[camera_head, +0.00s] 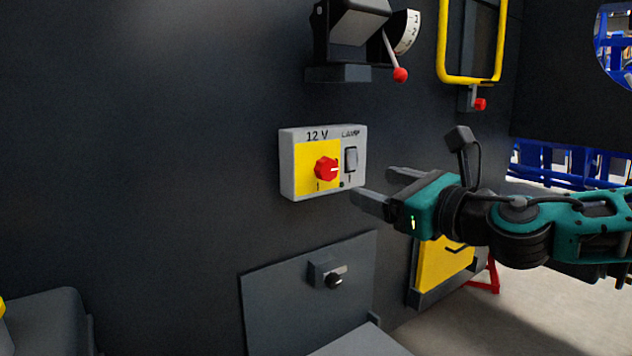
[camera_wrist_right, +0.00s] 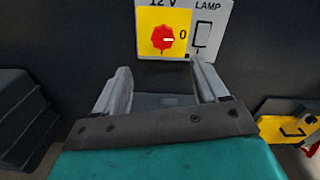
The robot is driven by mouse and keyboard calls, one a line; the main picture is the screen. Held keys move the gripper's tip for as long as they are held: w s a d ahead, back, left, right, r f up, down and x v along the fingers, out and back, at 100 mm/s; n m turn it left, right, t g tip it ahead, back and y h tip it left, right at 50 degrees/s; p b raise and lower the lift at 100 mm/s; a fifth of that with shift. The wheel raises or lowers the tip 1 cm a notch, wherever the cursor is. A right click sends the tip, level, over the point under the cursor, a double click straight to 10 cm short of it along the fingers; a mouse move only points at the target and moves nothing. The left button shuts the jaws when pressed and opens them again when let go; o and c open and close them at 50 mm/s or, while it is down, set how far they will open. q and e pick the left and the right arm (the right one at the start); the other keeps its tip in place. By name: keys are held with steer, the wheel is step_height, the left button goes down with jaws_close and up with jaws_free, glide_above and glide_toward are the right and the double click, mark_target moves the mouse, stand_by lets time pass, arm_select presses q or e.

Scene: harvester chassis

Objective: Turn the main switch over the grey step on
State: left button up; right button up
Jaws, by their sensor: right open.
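The main switch is a red rotary knob (camera_head: 326,169) on a yellow plate, on a light grey box (camera_head: 287,163) marked "12 V" on the dark wall. Its white mark points right, towards the "0" that shows in the right wrist view, where the knob (camera_wrist_right: 163,40) is above and between my fingers. A "LAMP" rocker (camera_head: 351,160) sits to its right. My right gripper (camera_head: 378,187) is open and empty, to the right of the box and apart from the knob. The grey step (camera_head: 358,342) is below, partly cut off. My left gripper is not in view.
A lever with a red ball (camera_head: 400,74) and numbered scale juts out above the box. A yellow frame (camera_head: 442,45) hangs at upper right. A latch knob (camera_head: 334,281) sits on a panel below. The wall left of the box is clear.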

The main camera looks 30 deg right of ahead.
mark_target(329, 167)
steer(key=w+p, duration=0.1)
steer(key=w, duration=0.2)
steer(key=w+p, duration=0.2)
steer(key=w, duration=0.2)
steer(key=w+p, duration=0.2)
steer(key=w, duration=0.2)
steer(key=shift+a+r, duration=0.2)
steer(key=shift+a, duration=0.1)
steer(key=shift+w+f, duration=0.1)
steer(key=shift+w, duration=0.75)
steer(key=shift+c, duration=0.5)
steer(key=c, duration=1)
steer(key=shift+o, duration=0.2)
